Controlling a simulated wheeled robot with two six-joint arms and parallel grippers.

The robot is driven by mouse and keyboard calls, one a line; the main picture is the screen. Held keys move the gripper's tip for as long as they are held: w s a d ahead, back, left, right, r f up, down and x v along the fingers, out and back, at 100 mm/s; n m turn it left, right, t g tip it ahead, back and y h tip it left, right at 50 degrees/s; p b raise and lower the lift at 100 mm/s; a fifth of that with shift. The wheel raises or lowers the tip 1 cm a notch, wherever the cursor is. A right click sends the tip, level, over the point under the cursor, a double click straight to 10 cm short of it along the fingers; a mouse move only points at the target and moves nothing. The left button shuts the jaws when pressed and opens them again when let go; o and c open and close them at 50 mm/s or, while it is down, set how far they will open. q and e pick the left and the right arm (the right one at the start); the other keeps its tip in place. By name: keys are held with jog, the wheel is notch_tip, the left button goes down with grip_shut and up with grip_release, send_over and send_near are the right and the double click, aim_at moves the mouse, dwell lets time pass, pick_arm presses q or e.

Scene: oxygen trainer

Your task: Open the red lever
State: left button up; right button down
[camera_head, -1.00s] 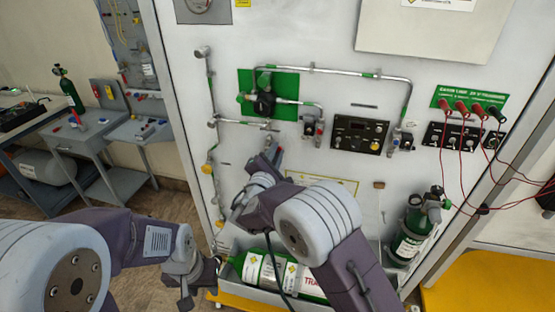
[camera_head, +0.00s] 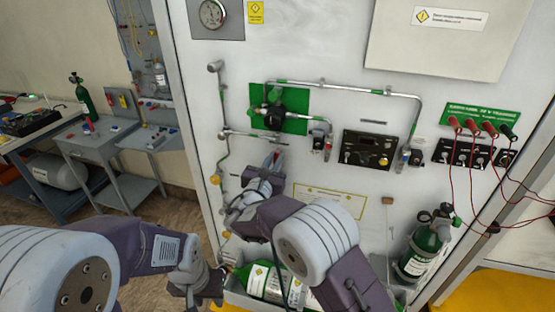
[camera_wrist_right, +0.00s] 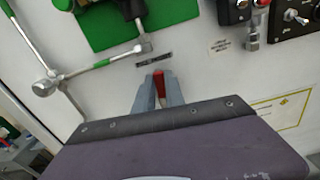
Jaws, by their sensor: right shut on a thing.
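The red lever (camera_wrist_right: 160,84) shows in the right wrist view between the two grey fingers of my right gripper (camera_wrist_right: 159,92). The fingers are shut on it, just below a small dark slot in the white panel. In the head view my right gripper (camera_head: 272,160) is against the panel below the green plate, and the lever is mostly hidden there. My left gripper (camera_head: 203,289) is low on the left, well away from the lever, near the green cylinder in the bottom tray. Its finger opening is not clear.
A black valve on a green plate (camera_head: 297,122) and metal pipes (camera_head: 348,88) sit above the lever. A black control box (camera_head: 371,149) is to the right. Red cables (camera_head: 452,190) hang further right. A green cylinder (camera_head: 424,247) stands at lower right. Side tables (camera_head: 97,139) are at left.

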jog(key=shift+a+n, duration=0.2)
jog(key=shift+n, duration=0.3)
jog(key=c, duration=1.4)
grip_release()
jog(key=shift+s+a, duration=0.15)
jog(key=shift+s, duration=0.15)
jog(key=b+v, duration=0.2)
jog(key=v, duration=0.6)
jog(key=shift+s, duration=0.2)
